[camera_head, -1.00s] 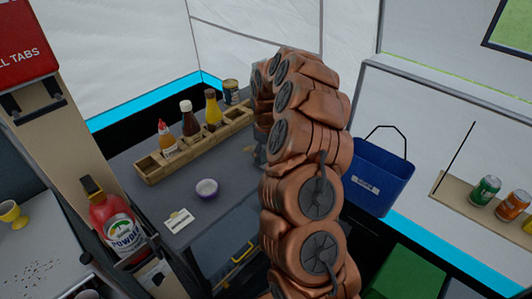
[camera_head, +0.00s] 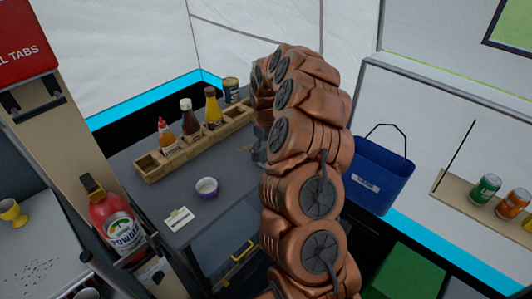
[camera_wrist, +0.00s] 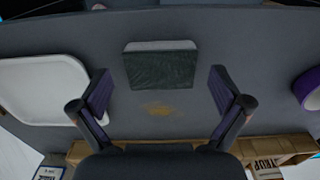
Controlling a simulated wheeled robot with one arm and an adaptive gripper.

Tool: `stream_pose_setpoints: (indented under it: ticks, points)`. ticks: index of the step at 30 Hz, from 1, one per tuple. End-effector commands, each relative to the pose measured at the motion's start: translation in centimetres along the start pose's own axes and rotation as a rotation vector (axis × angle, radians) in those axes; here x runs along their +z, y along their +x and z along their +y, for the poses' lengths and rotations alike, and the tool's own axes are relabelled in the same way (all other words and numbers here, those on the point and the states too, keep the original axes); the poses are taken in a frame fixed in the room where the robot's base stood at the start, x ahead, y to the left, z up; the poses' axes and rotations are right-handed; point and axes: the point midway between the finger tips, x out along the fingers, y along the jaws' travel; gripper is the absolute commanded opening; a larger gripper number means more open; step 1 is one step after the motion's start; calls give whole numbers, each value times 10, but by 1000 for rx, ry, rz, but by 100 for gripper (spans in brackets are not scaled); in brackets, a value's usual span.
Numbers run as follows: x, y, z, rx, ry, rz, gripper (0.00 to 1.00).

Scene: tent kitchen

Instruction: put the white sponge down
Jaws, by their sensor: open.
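The sponge (camera_wrist: 160,68) shows in the wrist view as a block with a dark green face and a white edge along its far side. It appears to lie on the grey counter (camera_wrist: 230,35), though I cannot tell its exact height. My gripper (camera_wrist: 160,82) is open, with one finger on each side of the sponge and a visible gap at both sides. Neither finger touches it. In the head view my arm hides the sponge and most of the gripper.
A white tray (camera_wrist: 42,88) is left of the gripper in the wrist view. A wooden rack (camera_head: 150,166) holds sauce bottles. A brown stain (camera_wrist: 160,109) marks the counter near the sponge.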

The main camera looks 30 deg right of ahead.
Motion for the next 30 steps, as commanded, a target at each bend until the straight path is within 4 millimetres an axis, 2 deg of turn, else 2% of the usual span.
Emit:
stream_pose_setpoints:
  ticks: [15,21,27,30]
  points:
    - [-1,-90,0,2,0,3,100]
    - [0,-110,0,1,0,1,100]
    - [0,-115,-1,-1,-1,1,100]
    - [0,-118,-9,-5,-8,3,100]
